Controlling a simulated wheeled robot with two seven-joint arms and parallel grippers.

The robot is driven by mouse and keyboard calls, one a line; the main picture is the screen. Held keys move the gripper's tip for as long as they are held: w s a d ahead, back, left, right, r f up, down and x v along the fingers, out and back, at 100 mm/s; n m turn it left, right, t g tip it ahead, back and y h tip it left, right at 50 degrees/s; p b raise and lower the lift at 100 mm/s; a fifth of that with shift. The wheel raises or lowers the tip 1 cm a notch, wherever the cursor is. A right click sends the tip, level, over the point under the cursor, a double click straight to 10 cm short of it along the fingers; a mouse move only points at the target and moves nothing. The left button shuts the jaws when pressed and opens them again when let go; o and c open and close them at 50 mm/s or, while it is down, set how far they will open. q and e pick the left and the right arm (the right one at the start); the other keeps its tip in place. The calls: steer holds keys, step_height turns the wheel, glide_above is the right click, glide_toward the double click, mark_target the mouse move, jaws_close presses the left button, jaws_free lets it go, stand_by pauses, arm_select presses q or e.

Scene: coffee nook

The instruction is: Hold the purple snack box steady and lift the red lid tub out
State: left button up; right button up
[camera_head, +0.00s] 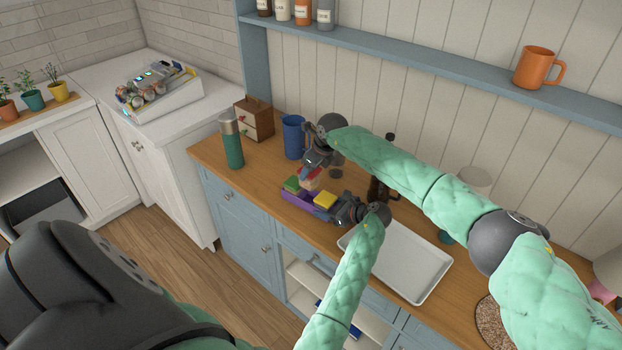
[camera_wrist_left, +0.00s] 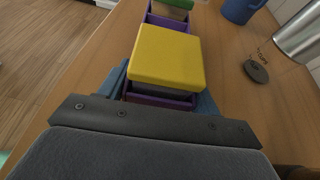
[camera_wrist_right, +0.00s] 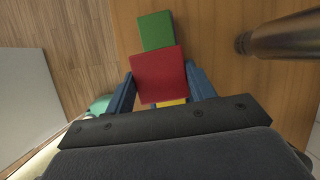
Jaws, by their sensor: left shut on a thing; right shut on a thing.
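The purple snack box (camera_head: 297,200) sits on the wooden counter. Inside it are a green lid tub (camera_head: 292,184) at the far left end and a yellow lid tub (camera_head: 325,200) at the near right end. My left gripper (camera_head: 340,209) is shut on the box's right end, beside the yellow lid (camera_wrist_left: 166,55). My right gripper (camera_head: 313,169) is shut on the red lid tub (camera_head: 311,175), which looks raised above the box's middle. In the right wrist view the red lid (camera_wrist_right: 159,75) lies between the blue fingers and partly covers the green and yellow lids.
A white tray (camera_head: 405,262) lies to the right of the box on the counter. A blue mug (camera_head: 293,137), a green flask (camera_head: 231,143) and a small wooden drawer box (camera_head: 254,119) stand behind and left. A dark round object (camera_wrist_left: 256,71) lies behind the box.

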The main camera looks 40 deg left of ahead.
arm_select(q)
steer(key=shift+f, duration=0.15)
steer(key=o, duration=1.1)
glide_toward(316, 185)
steer(key=x, duration=0.5)
steer(key=shift+w, duration=0.1)
steer(key=shift+d, duration=0.1)
